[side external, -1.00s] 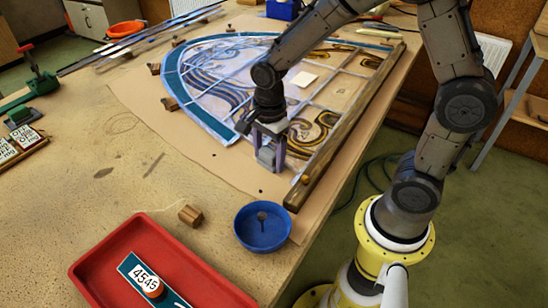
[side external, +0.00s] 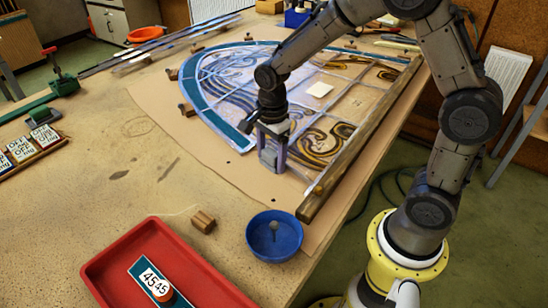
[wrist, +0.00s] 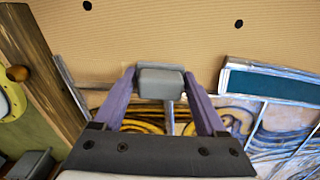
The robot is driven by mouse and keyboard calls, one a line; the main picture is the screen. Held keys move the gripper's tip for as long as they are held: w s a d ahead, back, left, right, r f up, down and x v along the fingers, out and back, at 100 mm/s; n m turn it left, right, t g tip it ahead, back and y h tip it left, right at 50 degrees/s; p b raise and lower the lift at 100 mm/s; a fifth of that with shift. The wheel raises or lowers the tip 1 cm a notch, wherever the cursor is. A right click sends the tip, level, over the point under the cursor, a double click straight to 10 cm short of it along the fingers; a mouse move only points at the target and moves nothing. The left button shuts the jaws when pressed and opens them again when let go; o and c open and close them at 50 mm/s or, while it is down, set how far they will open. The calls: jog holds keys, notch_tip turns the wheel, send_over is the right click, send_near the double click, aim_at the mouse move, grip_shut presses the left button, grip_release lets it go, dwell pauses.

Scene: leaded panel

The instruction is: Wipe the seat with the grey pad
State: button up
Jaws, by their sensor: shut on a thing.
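My gripper (side external: 272,150) is over the near edge of the leaded panel (side external: 312,103), with its purple fingers pointing down. In the wrist view the gripper (wrist: 160,84) is shut on the grey pad (wrist: 160,82), a small block held between the fingertips. The pad is low, at the panel's edge; I cannot tell if it touches. The teal glass border (wrist: 262,83) stops to the right of the pad. The seat seems to be the gap between this border end and the lead strip at left; the gripper and pad hide much of it.
A wooden batten (side external: 360,145) runs along the panel's right side. A blue bowl (side external: 290,240), a small wooden block (side external: 203,222) and a red tray (side external: 205,265) with a numbered teal piece stand nearer. Brown card (side external: 165,110) lies bare left of the panel.

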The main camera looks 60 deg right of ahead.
aim_at(263, 150)
jog(key=shift+w+d, duration=0.15)
jog(key=shift+w, duration=0.6)
jog(key=shift+w+d, duration=0.15)
jog(key=shift+w, duration=0.6)
jog(key=shift+s+a, duration=0.2)
jog(key=shift+s, duration=0.65)
jog(key=shift+s+a, duration=0.15)
jog(key=shift+s, duration=0.65)
jog(key=shift+s+a, duration=0.2)
jog(key=shift+s, duration=0.7)
jog(key=shift+s+a, duration=0.15)
jog(key=shift+s, duration=0.7)
jog(key=shift+s, duration=0.1)
jog(key=shift+s+a+f, duration=0.1)
jog(key=shift+s+a, duration=0.05)
jog(key=shift+s, duration=0.65)
jog(key=shift+s+a, duration=0.15)
jog(key=shift+s, duration=0.65)
jog(key=shift+w+d, duration=0.35)
jog(key=shift+w, duration=1.35)
jog(key=shift+w+d, duration=0.3)
jog(key=shift+w, duration=1.45)
jog(key=shift+w+d, duration=0.35)
jog(key=shift+w, duration=1.35)
jog(key=shift+r, duration=0.2)
jog(key=shift+r, duration=3)
jog(key=shift+f, duration=0.1)
